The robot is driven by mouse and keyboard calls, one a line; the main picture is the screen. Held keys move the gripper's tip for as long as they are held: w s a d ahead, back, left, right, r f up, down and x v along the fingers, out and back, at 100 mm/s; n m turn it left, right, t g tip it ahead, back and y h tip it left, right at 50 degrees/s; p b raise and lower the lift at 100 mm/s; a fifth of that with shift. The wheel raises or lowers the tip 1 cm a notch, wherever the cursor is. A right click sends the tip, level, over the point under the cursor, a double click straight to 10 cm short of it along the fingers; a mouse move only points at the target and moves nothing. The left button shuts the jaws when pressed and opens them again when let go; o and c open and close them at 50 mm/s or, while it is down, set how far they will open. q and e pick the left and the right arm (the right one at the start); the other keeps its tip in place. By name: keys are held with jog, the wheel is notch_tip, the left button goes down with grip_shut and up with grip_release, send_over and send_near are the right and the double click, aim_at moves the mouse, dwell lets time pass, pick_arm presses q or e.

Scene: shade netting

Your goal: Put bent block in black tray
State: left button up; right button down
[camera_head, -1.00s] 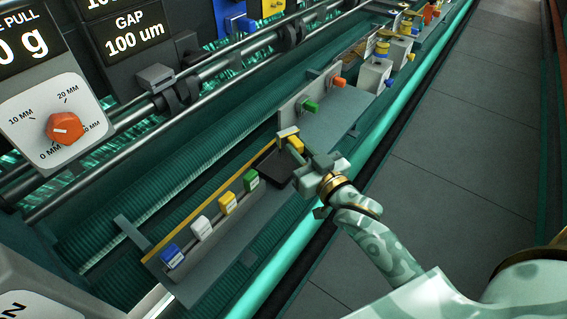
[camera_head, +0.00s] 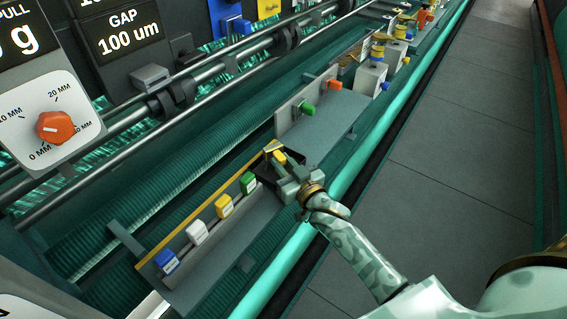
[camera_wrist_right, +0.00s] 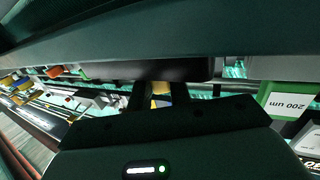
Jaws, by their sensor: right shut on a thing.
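My right gripper (camera_head: 276,153) is shut on a small yellow block, the bent block (camera_head: 279,158), whose shape is mostly hidden by the fingers. In the right wrist view a yellow patch of the block (camera_wrist_right: 161,101) shows between the two dark fingers. The black tray (camera_head: 259,166) lies on the grey shelf, largely hidden behind and under my right gripper. The gripper is over the tray in the head view; I cannot tell how high the block is above it. My left gripper is not in view.
Blue, white, yellow and green labelled blocks (camera_head: 224,206) stand in a row left of the tray. A grey upright plate with green and orange knobs (camera_head: 306,109) stands beyond it. A teal rail (camera_head: 355,165) runs along the shelf's front. Bare shelf (camera_head: 330,120) lies right of the tray.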

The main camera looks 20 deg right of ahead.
jog(key=c, duration=1.3)
grip_release()
jog(key=shift+f, duration=0.1)
jog(key=shift+s, duration=0.15)
jog(key=s+d, duration=0.1)
jog(key=s, duration=1)
jog(key=shift+s+d, duration=0.3)
jog(key=shift+s, duration=0.05)
